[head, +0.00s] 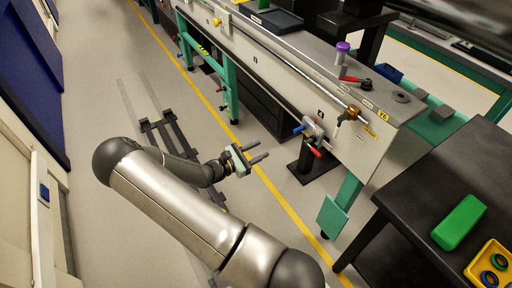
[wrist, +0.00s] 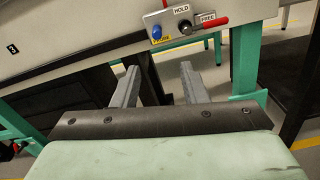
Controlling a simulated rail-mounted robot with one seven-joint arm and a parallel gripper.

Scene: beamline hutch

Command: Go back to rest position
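My gripper (head: 259,155) is at the end of my arm, over the floor near the yellow line in the head view. Its two fingers stand apart with nothing between them. In the wrist view my gripper (wrist: 160,85) also shows open and empty, its fingers pointing toward the side of the long bench. It touches nothing that I can see.
The long grey bench (head: 290,75) on green legs runs along the right. Its end carries a valve panel (head: 314,132) with blue and red handles, labelled HOLD and FREE in the wrist view (wrist: 184,24). A black table (head: 425,180) holds a green block (head: 459,222) and a yellow tray (head: 477,262).

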